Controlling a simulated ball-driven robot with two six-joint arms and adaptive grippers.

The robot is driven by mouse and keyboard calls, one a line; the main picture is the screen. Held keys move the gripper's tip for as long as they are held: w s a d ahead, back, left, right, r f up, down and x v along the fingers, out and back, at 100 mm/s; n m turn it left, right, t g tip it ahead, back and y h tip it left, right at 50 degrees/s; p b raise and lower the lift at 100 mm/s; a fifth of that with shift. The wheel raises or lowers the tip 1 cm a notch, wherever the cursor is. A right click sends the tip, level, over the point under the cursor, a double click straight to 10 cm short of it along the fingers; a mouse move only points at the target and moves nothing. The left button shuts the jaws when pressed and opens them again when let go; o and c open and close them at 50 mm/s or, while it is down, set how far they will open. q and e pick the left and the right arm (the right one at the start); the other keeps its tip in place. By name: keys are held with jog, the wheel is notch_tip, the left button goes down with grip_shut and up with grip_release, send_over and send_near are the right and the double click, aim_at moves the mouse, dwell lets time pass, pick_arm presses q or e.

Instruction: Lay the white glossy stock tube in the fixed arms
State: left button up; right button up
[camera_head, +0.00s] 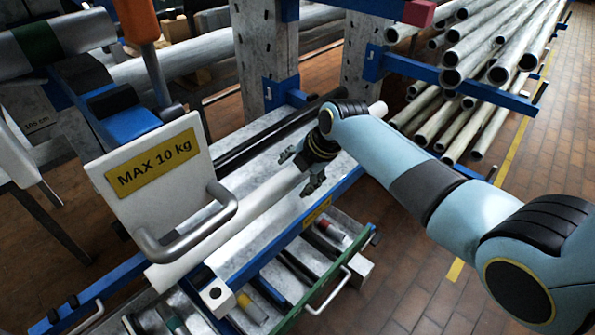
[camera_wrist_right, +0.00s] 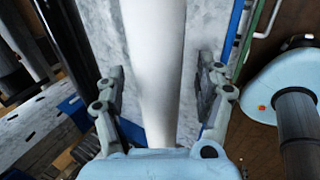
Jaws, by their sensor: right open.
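The white glossy tube (camera_head: 250,212) lies slantwise along a grey metal shelf in the head view, from lower left to upper right. The white plate's handle overlaps its near part. My right gripper (camera_head: 300,171) is over the tube, about two thirds of the way towards its far end. In the right wrist view the open fingers (camera_wrist_right: 158,95) stand one on each side of the white tube (camera_wrist_right: 153,35), with a gap on both sides. Blue arms stick out from the rack post, one (camera_head: 130,122) at left and one (camera_head: 455,82) at right. My left gripper is not in view.
A white plate marked MAX 10 kg (camera_head: 150,180) with a grey handle (camera_head: 190,238) stands close at left. An open drawer (camera_head: 300,262) of tools is below the shelf. Several pipes (camera_head: 480,65) are stacked at upper right. Dark tubes (camera_head: 265,138) lie behind the white one.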

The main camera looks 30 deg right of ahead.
jog(key=v, duration=1.2)
dwell(0.4)
jog(key=s+d+f+m+g+b, duration=0.1)
jog(key=s+f+m+g+b, duration=0.15)
jog(key=s+f, duration=0.7)
jog(key=s+f+m+g+h+b, duration=0.15)
jog(key=s+f+b, duration=0.3)
jog(key=f, duration=1.05)
jog(key=s+d+f+m+g+y+b, duration=0.1)
jog(key=s+f+m+b, duration=0.15)
jog(key=s+f, duration=0.75)
jog(key=s+d+f+m+h+b, duration=0.1)
jog(key=s+f+m+b, duration=0.3)
jog(key=s+f+m, duration=1.1)
jog(key=shift+s+d+f+h+b, duration=0.3)
jog(key=shift+s+f+h, duration=0.25)
jog(key=shift+s+f, duration=2.35)
